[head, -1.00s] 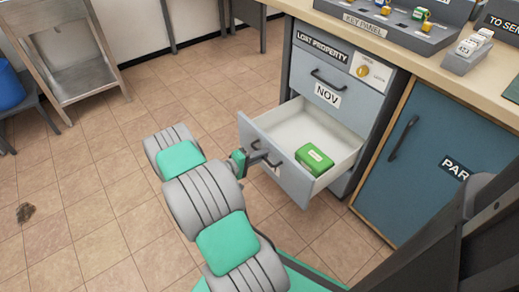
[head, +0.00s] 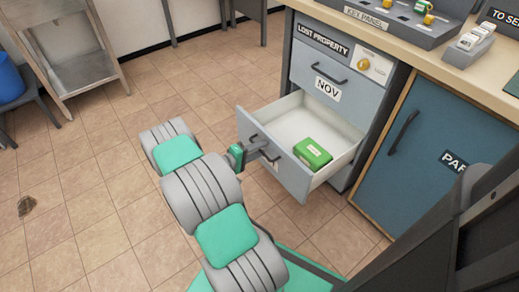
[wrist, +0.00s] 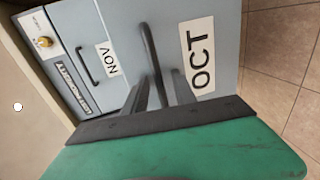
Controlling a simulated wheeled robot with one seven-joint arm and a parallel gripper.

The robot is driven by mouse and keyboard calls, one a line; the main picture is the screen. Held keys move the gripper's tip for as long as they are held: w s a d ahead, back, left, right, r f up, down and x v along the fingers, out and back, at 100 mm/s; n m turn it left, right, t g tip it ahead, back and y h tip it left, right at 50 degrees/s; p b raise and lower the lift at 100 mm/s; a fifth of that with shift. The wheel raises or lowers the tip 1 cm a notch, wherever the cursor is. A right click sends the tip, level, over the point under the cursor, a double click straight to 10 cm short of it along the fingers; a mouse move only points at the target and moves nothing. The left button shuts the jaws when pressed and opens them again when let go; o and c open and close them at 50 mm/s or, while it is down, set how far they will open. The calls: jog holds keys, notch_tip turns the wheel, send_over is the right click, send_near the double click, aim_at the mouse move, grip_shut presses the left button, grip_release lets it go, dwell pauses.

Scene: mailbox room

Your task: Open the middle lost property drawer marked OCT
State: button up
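The middle drawer (head: 274,158) is pulled well out of the cabinet, with a green box (head: 313,153) lying inside. Its OCT label (wrist: 202,54) shows clearly in the wrist view; in the head view it is mostly hidden. In the head view my gripper (head: 256,150) is at the drawer front, partly hidden by my arm.
The NOV drawer (head: 334,78) above is shut, beside a panel with a yellow knob (head: 363,64). A blue cupboard door (head: 420,150) stands to the right. The tiled floor (head: 90,180) at the left is mostly clear; a wooden stand (head: 75,50) is farther back.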

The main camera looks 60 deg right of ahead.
jog(key=p+v, duration=0.2)
jog(key=v, duration=0.5)
jog(key=shift+a, duration=0.4)
jog(key=shift+w+r, duration=0.1)
jog(key=shift+w, duration=0.05)
